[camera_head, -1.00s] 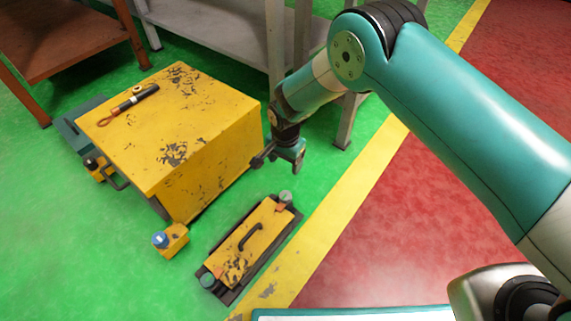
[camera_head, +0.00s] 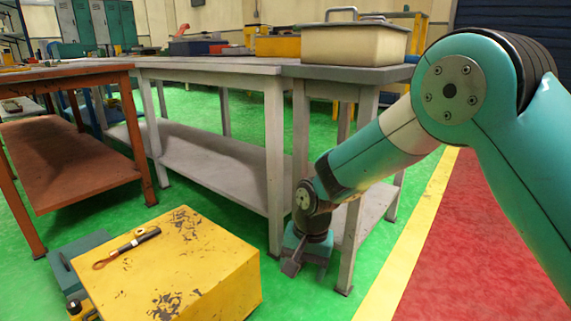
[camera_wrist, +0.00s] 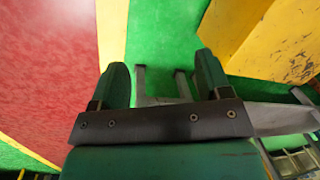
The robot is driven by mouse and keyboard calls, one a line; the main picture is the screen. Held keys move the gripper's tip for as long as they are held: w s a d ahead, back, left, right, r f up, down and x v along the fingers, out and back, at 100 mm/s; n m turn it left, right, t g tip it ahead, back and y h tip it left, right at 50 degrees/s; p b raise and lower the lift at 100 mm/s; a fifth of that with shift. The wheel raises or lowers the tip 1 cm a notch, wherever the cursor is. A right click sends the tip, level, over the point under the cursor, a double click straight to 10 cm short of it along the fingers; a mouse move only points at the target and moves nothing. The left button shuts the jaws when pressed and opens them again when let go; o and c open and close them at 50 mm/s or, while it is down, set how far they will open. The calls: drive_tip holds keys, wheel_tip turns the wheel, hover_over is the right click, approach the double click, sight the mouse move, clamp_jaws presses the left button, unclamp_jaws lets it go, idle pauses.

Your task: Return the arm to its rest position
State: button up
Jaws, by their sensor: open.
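My gripper (camera_head: 304,265) hangs low at the end of my teal arm in the head view. It is beside the front leg of the grey workbench and to the right of the yellow box. In the wrist view my gripper (camera_wrist: 163,85) shows two dark green fingers set wide apart, with nothing between them but green floor and grey bench legs beyond. It holds nothing.
A worn yellow box (camera_head: 215,275) stands on the green floor with a dark tool (camera_head: 135,243) on top. A grey workbench (camera_head: 215,67) bears a cream bin (camera_head: 352,45). An orange-brown table (camera_head: 60,75) is at left. Red floor (camera_head: 485,240) at right is clear.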

drive_tip(key=s+d+r+n+y+p, duration=0.1)
drive_tip(key=s+d+r+n, duration=0.2)
drive_tip(key=r, duration=0.5)
drive_tip(key=s+d+r+n+p, duration=0.1)
drive_tip(key=s+d+r, duration=0.2)
drive_tip(key=s+r, duration=0.35)
drive_tip(key=s+d+r+n+y+p, duration=0.1)
drive_tip(key=s+d+r+n, duration=0.2)
drive_tip(key=s+r, duration=0.35)
drive_tip(key=s+d+r+n+y+p, duration=0.1)
drive_tip(key=s+d+r+n, duration=0.15)
drive_tip(key=s, duration=0.65)
wheel_tip(320, 180, up, 38)
drive_tip(key=p, duration=3.8)
drive_tip(key=shift+s, duration=0.2)
drive_tip(key=shift+a+f, duration=0.1)
drive_tip(key=shift+c, duration=0.5)
